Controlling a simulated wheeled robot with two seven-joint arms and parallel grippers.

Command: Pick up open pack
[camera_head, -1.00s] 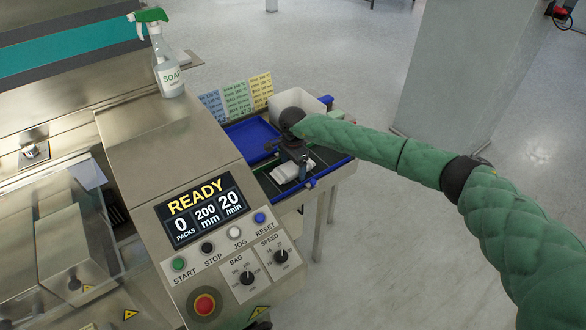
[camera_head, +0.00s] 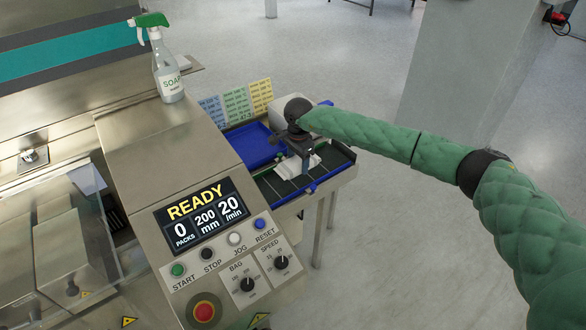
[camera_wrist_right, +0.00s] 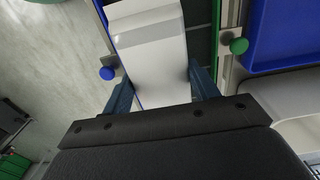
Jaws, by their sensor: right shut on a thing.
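The open pack is a white, flat wrapper (camera_wrist_right: 152,62), with a greyish band across its far end in the right wrist view. In the head view the pack (camera_head: 314,162) shows partly behind my right gripper (camera_head: 305,165), over the small outfeed belt. My right gripper, whose blue fingers (camera_wrist_right: 162,92) sit on both sides of the pack in the wrist view, is shut on it. Whether the pack is lifted clear of the belt is hard to tell. My left gripper is not in view.
The dark green belt (camera_head: 276,188) has side rails with a blue knob (camera_wrist_right: 107,73) and a green knob (camera_wrist_right: 238,46). A blue tray (camera_head: 252,142) lies beside it, with a white bin (camera_head: 284,106) behind. The control panel (camera_head: 208,214) stands nearer.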

